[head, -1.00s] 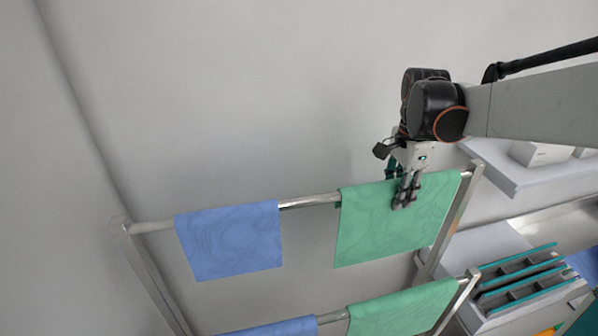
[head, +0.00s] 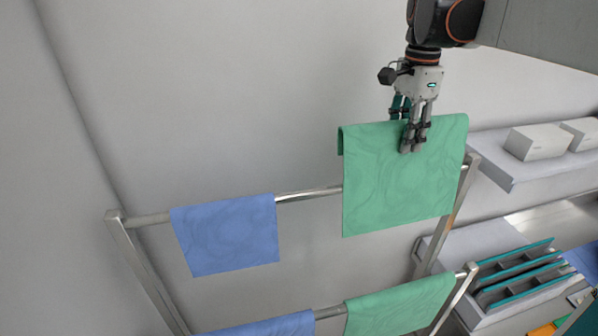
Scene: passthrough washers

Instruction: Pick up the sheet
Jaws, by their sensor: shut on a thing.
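A green sheet (head: 395,195) hangs from my gripper (head: 410,145) in the head view. My gripper points down and is shut on the sheet's upper fold, with a finger on the front face and the other side partly hidden behind the cloth. The fold is above the top rail of the metal rack (head: 310,194). The sheet's front flap still hangs down in front of that rail, near its right post. Whether the back flap touches the rail is hidden.
A blue sheet (head: 228,235) hangs on the top rail to the left. Another green sheet (head: 400,305) and another blue sheet (head: 270,327) hang on the lower rail. A shelf with white boxes (head: 537,142) and a tray with teal dividers (head: 515,272) are at the right.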

